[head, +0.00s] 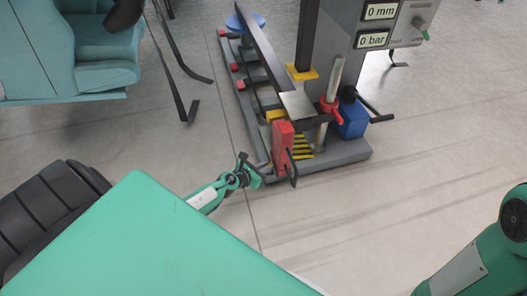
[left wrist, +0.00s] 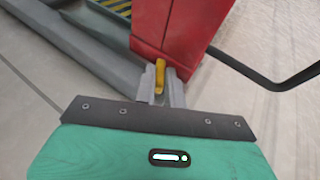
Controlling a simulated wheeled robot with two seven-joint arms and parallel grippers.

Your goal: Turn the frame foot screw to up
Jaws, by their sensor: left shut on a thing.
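My left gripper (head: 259,173) is low down beside a red upright block (head: 282,148) at the near end of the grey base frame. In the left wrist view its two grey fingers (left wrist: 161,92) are shut on a small yellow piece (left wrist: 160,72) at the foot of the red block (left wrist: 180,30). The yellow piece stands out from the block's lower edge and looks to be the frame foot screw; no mark tells its up or down setting. In the head view the yellow piece is hidden. My right gripper is out of view; only part of that arm shows at the right.
A black bent handle (head: 292,170) sticks out from the red block, close to my left gripper. The grey base frame (head: 345,153) carries a red-collared lever (head: 331,108) and a blue box (head: 353,120). Displays (head: 373,40) read 0 mm and 0 bar. Open floor (head: 400,190) lies to the right.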

